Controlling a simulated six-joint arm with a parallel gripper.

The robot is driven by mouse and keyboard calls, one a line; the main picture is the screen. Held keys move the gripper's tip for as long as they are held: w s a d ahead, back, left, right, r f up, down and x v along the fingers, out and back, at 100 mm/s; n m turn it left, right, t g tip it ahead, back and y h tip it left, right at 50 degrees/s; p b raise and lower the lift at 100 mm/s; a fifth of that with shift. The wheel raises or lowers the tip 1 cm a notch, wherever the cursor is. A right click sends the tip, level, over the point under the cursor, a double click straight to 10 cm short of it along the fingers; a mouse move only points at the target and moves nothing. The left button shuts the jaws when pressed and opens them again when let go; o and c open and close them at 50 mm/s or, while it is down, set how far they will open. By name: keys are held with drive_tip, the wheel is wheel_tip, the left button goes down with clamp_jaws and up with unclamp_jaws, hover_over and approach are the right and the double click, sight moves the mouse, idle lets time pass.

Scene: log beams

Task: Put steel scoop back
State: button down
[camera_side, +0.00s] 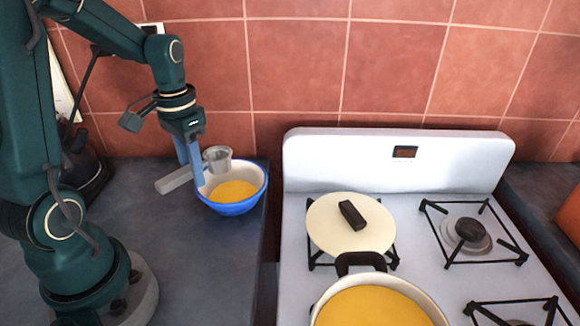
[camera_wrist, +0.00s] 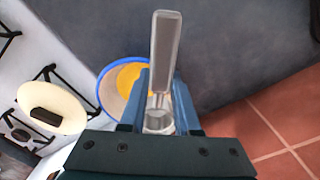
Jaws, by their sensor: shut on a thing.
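The steel scoop has a grey handle (camera_side: 174,180) and a small round metal cup (camera_side: 218,156). My gripper (camera_side: 192,168) is shut on the scoop between handle and cup, at the left rim of a blue bowl (camera_side: 236,208) with yellow contents. In the side view the cup appears above the bowl's back part and the handle sticks out to the left. In the wrist view the handle (camera_wrist: 165,52) points up and the cup (camera_wrist: 158,122) lies between the blue fingers of my gripper (camera_wrist: 161,88). Whether the scoop touches the bowl is unclear.
A white stove (camera_side: 295,270) stands right of the dark counter (camera_side: 165,245). A dark object (camera_side: 85,165) stands at the counter's back left. The counter in front of the bowl is clear.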

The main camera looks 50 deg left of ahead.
sight(163, 208)
drive_tip(key=s+a+r+n, duration=0.1)
drive_tip(key=s+a+n, duration=0.5)
drive_tip(key=n, duration=0.2)
drive_tip(key=shift+f, duration=3.25)
drive_tip(key=shift+f, duration=0.65)
drive_tip(key=c, duration=0.6)
unclamp_jaws()
drive_tip(key=shift+o, duration=0.2)
